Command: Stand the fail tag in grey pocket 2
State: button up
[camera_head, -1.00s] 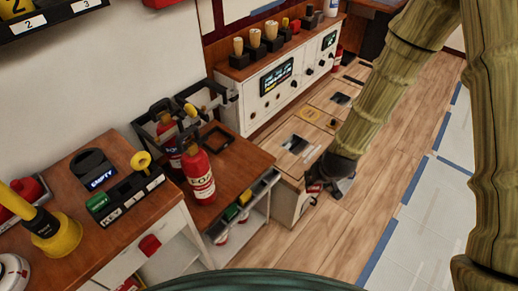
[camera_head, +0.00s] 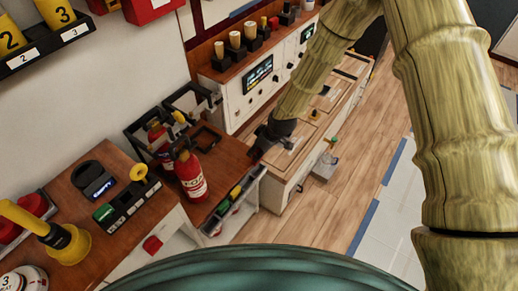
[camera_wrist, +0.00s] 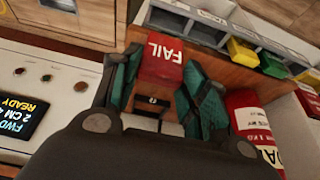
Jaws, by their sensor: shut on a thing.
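The fail tag (camera_wrist: 164,54), red with white FAIL lettering, is held between the teal fingers of my gripper (camera_wrist: 166,80) in the wrist view. A row of grey pockets (camera_wrist: 202,32) lies just beyond it. The pockets at the tag's end look empty; others hold yellow and green tags. I cannot read the pocket numbers. The tag's far end appears close to the row's near edge; whether they touch is unclear. In the head view my gripper (camera_head: 258,148) is at the right end of the wooden bench, near the pocket row (camera_head: 209,228). The tag is not distinguishable there.
A red fire extinguisher (camera_head: 190,174) stands on the bench left of my gripper and appears near the fingers in the wrist view (camera_wrist: 250,122). A white control panel (camera_head: 258,82) stands behind. A small grey tray (camera_head: 325,167) sits right.

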jog(key=shift+f+b, duration=1.6)
jog(key=shift+f, duration=1.4)
jog(key=shift+f+b, duration=0.6)
jog(key=shift+f, duration=0.8)
jog(key=o, duration=0.9)
jog(key=shift+d+r, duration=0.1)
jog(key=v, duration=1.2)
jog(key=shift+s, duration=0.1)
